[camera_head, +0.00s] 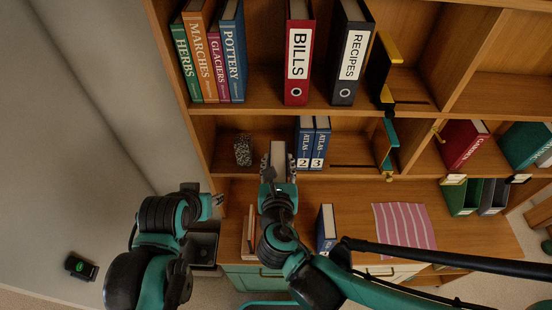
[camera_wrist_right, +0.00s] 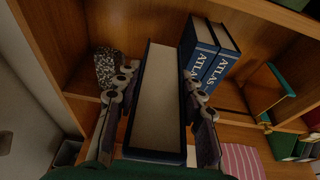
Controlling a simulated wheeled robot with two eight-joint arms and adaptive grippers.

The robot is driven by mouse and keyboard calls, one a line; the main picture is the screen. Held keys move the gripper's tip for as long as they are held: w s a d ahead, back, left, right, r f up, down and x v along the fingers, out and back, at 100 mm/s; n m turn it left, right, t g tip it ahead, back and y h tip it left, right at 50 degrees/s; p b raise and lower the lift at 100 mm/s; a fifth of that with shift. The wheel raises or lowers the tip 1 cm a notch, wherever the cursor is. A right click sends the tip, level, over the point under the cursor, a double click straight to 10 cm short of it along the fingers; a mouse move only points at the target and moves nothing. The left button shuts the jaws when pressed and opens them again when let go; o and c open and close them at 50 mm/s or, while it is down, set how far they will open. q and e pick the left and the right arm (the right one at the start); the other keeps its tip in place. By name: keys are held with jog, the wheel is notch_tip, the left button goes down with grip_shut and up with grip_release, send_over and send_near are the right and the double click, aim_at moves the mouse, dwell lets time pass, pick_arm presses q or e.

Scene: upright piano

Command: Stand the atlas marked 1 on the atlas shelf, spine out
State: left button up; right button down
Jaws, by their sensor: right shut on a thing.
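My right gripper (camera_head: 278,168) is shut on a blue-covered book (camera_head: 278,153), whose number I cannot read. In the right wrist view the book (camera_wrist_right: 158,105) is between the fingers, pale page side toward the camera. It is at the front of the atlas shelf (camera_head: 350,167), left of the upright blue atlas 2 (camera_head: 304,150) and atlas 3 (camera_head: 320,150), which show white lettering on their spines. Whether the book touches the shelf board is unclear. My left gripper (camera_head: 214,202) is at the left, away from the shelf; its fingers are hard to make out.
A dark speckled block (camera_head: 243,150) stands left of the held book. A teal and yellow bracket (camera_head: 386,145) is at the right of the shelf. Binders (camera_head: 299,60) stand above. On the desk are another blue book (camera_head: 326,228) and a striped cloth (camera_head: 403,226).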

jog(key=shift+w+d, duration=0.1)
jog(key=shift+w, duration=0.25)
jog(key=w+b, duration=0.5)
jog(key=w, duration=1.4)
jog(key=shift+w, duration=0.15)
jog(key=shift+f+b, duration=0.6)
jog(key=shift+f, duration=0.05)
dwell(0.4)
jog(key=c, duration=0.9)
grip_release()
jog(key=shift+o, duration=0.2)
